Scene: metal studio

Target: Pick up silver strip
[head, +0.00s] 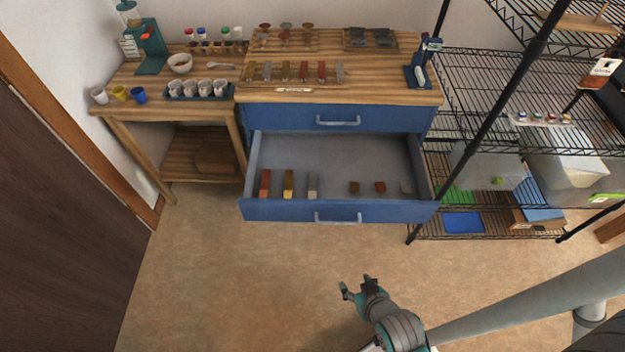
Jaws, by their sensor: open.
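A silver strip (313,186) lies in the open lower drawer (340,212), to the right of a gold strip (288,184) and a reddish-brown strip (265,184). Other silver-looking strips show in the row on the bench top, one at its right end (340,72) and one nearer its left end (266,71). I cannot tell from the picture which of these the task means. My gripper (358,289) is open and empty. It is over the floor in front of the drawer, apart from all the strips.
Three small blocks (380,187) lie in the drawer's right half. The upper drawer (337,118) is shut. A wire shelf (500,110) stands at the right, a side table (170,80) with cups at the left. The floor (230,270) before the drawer is clear.

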